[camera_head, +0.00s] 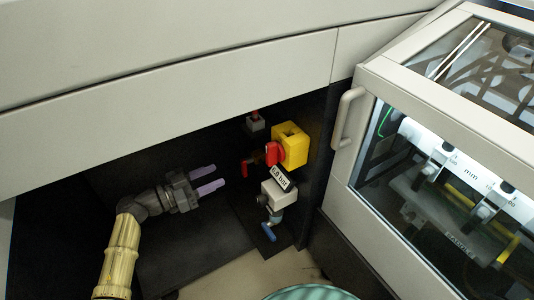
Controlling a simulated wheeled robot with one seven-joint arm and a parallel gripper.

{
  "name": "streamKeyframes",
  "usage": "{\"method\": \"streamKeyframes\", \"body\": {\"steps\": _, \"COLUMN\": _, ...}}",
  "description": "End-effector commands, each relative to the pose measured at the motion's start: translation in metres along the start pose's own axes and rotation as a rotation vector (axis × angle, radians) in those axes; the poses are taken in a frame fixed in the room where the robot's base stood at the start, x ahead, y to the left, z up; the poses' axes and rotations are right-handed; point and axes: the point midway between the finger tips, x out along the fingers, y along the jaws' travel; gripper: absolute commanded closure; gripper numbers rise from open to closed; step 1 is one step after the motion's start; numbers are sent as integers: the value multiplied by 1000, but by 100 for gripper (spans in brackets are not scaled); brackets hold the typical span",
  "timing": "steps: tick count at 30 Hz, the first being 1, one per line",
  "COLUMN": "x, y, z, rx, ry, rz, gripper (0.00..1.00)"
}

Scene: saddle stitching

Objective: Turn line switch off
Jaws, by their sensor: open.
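A yellow box (289,144) with a red rotary handle (273,153) sits in the dark recess under the machine, right of centre; it looks like the line switch, though I see no label naming it. I cannot read the handle's on or off position. My gripper (218,176) is left of the handle, in the recess. Its two purple fingers point right and stand apart, with nothing between them. A clear gap shows in the picture between the fingertips and the red handle.
A smaller red handle (250,166) sits just left of the yellow box. Below it are a "0,0 bar" display (280,178) and a blue-handled valve (268,232). A grey cover (230,90) overhangs the recess. A glazed door with a handle (345,118) stands right.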

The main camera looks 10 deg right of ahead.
Motion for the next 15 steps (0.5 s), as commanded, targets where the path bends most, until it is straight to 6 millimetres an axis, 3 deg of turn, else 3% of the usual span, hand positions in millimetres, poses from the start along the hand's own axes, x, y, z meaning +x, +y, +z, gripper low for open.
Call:
{"method": "streamKeyframes", "body": {"steps": 8, "x": 13, "y": 0, "z": 1, "rx": -3, "ry": -1, "rz": 3, "gripper": 56}}
{"method": "streamKeyframes", "body": {"steps": 15, "x": 52, "y": 0, "z": 2, "rx": -2, "ry": -1, "rz": 5, "gripper": 56}}
